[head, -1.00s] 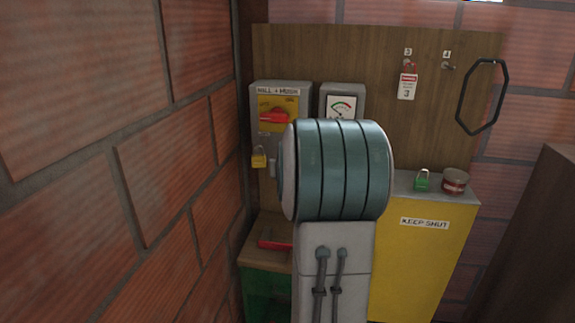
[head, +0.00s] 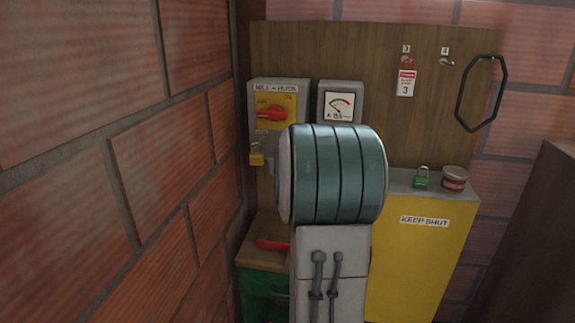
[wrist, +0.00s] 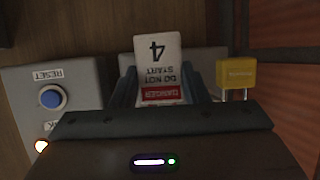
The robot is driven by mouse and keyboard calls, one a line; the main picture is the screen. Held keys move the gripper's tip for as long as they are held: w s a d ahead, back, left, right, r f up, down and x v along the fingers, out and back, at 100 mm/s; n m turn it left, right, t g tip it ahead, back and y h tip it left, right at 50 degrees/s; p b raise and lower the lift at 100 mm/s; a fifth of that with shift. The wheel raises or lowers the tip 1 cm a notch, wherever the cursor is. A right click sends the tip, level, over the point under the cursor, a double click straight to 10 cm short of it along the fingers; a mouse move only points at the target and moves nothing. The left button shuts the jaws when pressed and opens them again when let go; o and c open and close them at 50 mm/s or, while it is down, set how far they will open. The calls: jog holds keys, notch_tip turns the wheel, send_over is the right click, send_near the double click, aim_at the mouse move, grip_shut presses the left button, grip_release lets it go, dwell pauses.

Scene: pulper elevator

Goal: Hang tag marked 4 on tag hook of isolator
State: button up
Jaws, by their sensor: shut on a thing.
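My gripper (wrist: 155,92) is shut on the white tag marked 4 (wrist: 158,52), seen upside down in the wrist view with its red band between the fingers. The isolator (head: 255,92) is a grey box labelled as mill and hoist, with a red handle on a yellow plate, at the left of the board in the head view. A yellow padlock (head: 256,155) hangs below it and also shows right of the tag in the wrist view (wrist: 236,74). I cannot make out the isolator's tag hook. In the head view my arm hides the gripper and tag.
A meter box (head: 340,100) stands right of the isolator. A tag marked 3 (head: 405,84) hangs on the board beside an empty hook marked 4 (head: 446,62). A green padlock (head: 421,178) and a tin (head: 455,178) sit on the yellow cabinet (head: 420,260). A brick wall (head: 160,180) closes the left.

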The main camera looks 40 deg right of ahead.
jog(key=o, duration=1)
jog(key=shift+o, duration=0.2)
jog(key=v, duration=1.3)
jog(key=shift+s+a+p, duration=0.2)
jog(key=shift+s+p, duration=0.15)
jog(key=shift+p, duration=0.1)
jog(key=shift+r, duration=0.1)
